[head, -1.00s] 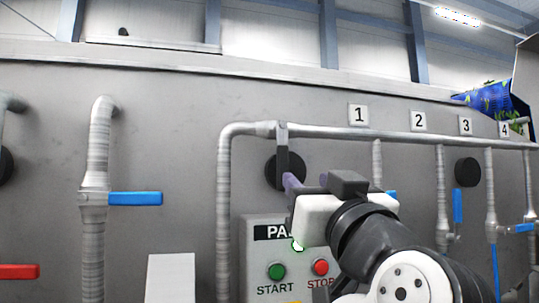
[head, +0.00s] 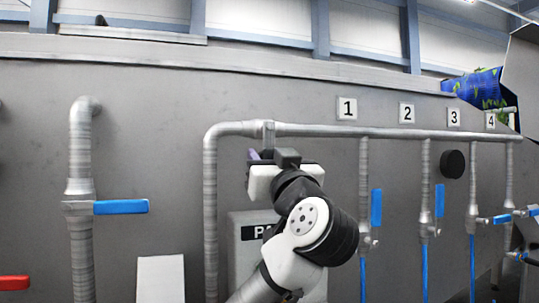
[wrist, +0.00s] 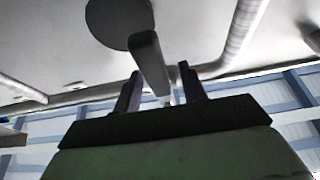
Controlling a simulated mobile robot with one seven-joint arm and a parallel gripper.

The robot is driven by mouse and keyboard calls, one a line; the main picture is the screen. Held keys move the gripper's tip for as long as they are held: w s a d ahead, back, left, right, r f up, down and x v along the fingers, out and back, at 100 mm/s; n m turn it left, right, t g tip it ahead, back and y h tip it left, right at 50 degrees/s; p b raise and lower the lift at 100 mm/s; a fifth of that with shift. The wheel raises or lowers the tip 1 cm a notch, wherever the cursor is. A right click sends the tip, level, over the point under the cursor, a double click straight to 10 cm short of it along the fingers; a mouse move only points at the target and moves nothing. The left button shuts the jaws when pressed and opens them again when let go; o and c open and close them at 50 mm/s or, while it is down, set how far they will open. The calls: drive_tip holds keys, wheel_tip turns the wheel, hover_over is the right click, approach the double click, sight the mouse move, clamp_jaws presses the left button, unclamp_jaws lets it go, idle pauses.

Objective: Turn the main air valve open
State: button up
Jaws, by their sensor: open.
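A grey lever (head: 268,132) is at the left end of the horizontal grey pipe, above my gripper (head: 256,158). No label shows it as the main air valve. My gripper is raised in front of it and hides its lower part. In the wrist view, which is upside down, the grey lever (wrist: 150,62) runs down between the two dark fingers of my gripper (wrist: 158,85). The fingers are open, one on each side of the lever. I cannot tell whether either touches it.
Blue-handled valves (head: 376,207) hang below the pipe under number plates 1 to 4. Another blue handle (head: 121,207) is on the left pipe, with a red handle (head: 15,282) lower left. A grey panel (head: 238,240) is partly behind my arm.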

drive_tip(key=shift+c, duration=0.4)
clamp_jaws()
drive_tip(key=shift+f, duration=0.1)
